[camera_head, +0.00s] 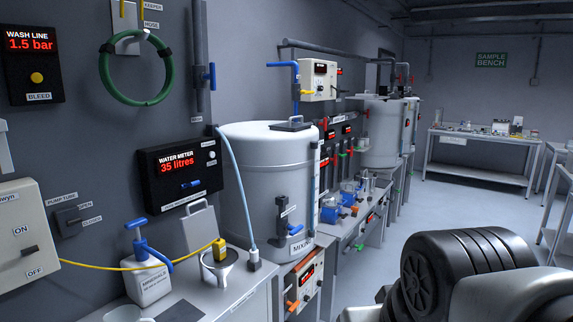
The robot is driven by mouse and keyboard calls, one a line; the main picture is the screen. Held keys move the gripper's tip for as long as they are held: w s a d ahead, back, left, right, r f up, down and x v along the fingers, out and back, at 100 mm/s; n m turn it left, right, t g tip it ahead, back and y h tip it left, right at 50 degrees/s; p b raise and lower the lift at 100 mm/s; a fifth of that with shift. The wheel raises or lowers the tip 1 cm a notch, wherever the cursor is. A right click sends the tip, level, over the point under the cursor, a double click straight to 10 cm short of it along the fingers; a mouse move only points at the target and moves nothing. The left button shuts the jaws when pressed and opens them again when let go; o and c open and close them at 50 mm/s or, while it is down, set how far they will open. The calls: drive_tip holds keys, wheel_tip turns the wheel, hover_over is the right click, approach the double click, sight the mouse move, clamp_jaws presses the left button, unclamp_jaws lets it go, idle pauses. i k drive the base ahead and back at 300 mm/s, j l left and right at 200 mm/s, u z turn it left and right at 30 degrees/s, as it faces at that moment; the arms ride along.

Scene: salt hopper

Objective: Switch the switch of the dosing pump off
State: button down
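No label that reads "dosing pump" is legible, so I cannot tell which unit it is. My gripper is not in view; dark arm parts show at lower right.
A white tank (262,170) stands mid-view beside the near bench (240,300). The bench holds a minerals bottle (148,280) and a funnel (220,262); a yellow hose (95,266) crosses there. Grey floor (375,262) is open right of the benches. A sample bench (478,172) stands behind.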

sight(27, 252)
drive_tip(key=l+u, duration=0.25)
drive_tip(key=l, duration=1.25)
drive_tip(key=u, duration=2.05)
drive_tip(key=i+l, duration=0.15)
drive_tip(key=i, duration=0.4)
drive_tip(key=i+l, duration=0.15)
drive_tip(key=i, duration=0.4)
drive_tip(key=i+l, duration=0.15)
drive_tip(key=i, duration=0.4)
drive_tip(key=j, duration=0.8)
drive_tip(key=i+z, duration=0.05)
